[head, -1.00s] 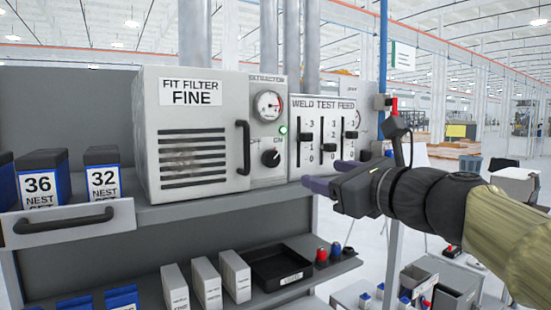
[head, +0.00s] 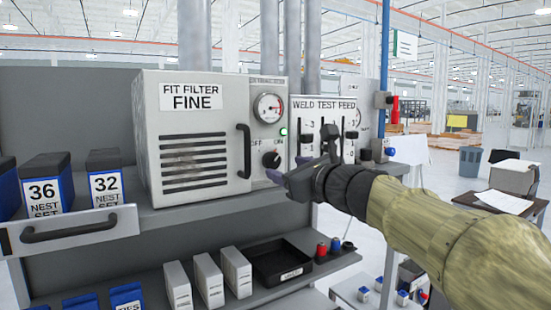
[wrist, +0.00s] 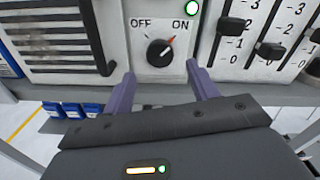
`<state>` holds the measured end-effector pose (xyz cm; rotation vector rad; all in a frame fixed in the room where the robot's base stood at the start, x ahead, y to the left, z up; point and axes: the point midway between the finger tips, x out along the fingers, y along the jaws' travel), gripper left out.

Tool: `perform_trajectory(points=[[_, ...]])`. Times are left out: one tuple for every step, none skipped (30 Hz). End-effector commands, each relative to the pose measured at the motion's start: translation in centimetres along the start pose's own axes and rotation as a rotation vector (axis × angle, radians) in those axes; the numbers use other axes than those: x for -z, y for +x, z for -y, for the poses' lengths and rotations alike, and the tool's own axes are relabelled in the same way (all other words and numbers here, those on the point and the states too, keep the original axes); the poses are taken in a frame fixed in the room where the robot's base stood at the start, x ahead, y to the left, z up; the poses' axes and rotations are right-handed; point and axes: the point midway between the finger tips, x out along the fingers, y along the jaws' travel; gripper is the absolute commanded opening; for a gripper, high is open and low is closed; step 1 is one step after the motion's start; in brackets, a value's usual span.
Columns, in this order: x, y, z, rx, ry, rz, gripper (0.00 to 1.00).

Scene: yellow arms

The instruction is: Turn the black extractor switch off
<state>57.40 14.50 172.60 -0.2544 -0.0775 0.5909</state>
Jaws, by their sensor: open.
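The black extractor switch (head: 271,160) is a round knob on the grey extractor panel, below a dial gauge (head: 268,107). In the wrist view the knob (wrist: 160,52) has its orange-red mark turned toward ON, and the green light (wrist: 193,8) above it is lit.
The filter box (head: 192,135) with a black handle (head: 244,150) stands left of the knob. The weld test feed panel (head: 322,106) with sliders is close on the right. A shelf edge (head: 230,203) runs below.

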Motion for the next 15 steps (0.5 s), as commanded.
perform_trajectory(points=[[-0.2, 1.0, 0.1, -0.001, 0.002, -0.003, 0.59], [-0.2, 1.5, 0.1, -0.001, 0.001, -0.003, 0.59], [-0.2, 2.2, 0.1, 0.0, 0.001, -0.003, 0.59], [-0.2, 2.7, 0.1, -0.001, 0.001, -0.003, 0.59], [-0.2, 3.1, 0.1, 0.0, 0.001, -0.002, 0.59], [-0.2, 3.7, 0.1, -0.001, 0.0, -0.003, 0.59], [-0.2, 4.1, 0.1, -0.001, 0.001, -0.002, 0.59], [-0.2, 4.4, 0.1, 0.0, 0.002, -0.001, 0.59], [-0.1, 4.8, 0.1, 0.0, 0.001, -0.002, 0.59], [-0.1, 5.0, 0.1, 0.0, 0.0, -0.002, 0.59], [-0.1, 5.2, 0.1, 0.0, 0.0, -0.001, 0.59], [-0.1, 5.3, 0.1, 0.0, 0.0, 0.0, 0.59], [-0.1, 5.4, 0.1, 0.001, 0.001, 0.0, 0.59], [-0.1, 5.4, 0.1, 0.001, 0.001, 0.0, 0.59], [0.0, 5.5, 0.1, 0.001, 0.001, 0.0, 0.59]])
